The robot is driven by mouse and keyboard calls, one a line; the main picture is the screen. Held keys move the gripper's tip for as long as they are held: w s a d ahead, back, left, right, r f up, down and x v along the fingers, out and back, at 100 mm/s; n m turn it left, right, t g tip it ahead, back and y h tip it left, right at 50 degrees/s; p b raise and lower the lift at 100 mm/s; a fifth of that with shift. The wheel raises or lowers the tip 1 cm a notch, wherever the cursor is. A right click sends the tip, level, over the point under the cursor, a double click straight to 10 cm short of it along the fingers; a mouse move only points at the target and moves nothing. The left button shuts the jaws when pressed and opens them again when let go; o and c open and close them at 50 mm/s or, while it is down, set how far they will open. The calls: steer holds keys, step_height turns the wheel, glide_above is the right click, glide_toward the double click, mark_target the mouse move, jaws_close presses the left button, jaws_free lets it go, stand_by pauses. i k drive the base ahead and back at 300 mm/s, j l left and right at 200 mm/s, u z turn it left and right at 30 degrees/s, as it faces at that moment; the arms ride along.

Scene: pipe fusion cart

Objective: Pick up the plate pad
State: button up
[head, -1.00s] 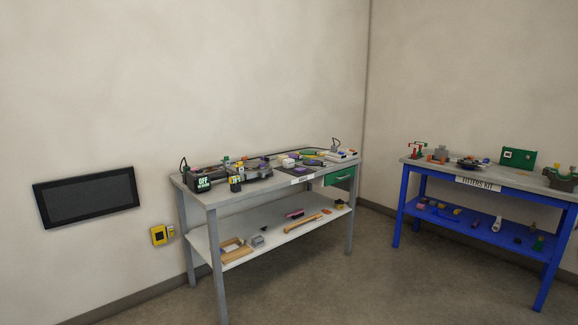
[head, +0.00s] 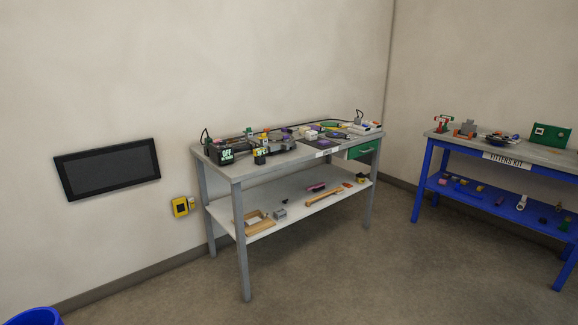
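I cannot tell which of the small items is the plate pad at this distance. A grey workbench (head: 225,168) stands against the wall in the middle of the head view. On its top are a dark machine with an OFF sign (head: 227,153), a dark mat (head: 312,141) and several small coloured items, among them a whitish block (head: 312,134). Its white lower shelf (head: 285,199) holds a wooden tray (head: 260,228), a grey block (head: 280,213), a pink item (head: 316,187) and a long wooden-coloured tool (head: 324,198). My gripper is not in view.
A blue rim (head: 35,316) shows lower left. Floor in front is clear.

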mark_target(309, 135)
steer(key=i, duration=2.35)
steer(key=i+l, duration=0.1)
steer(key=i, duration=2.25)
steer(key=j+u, duration=0.05)
steer(key=j, duration=0.05)
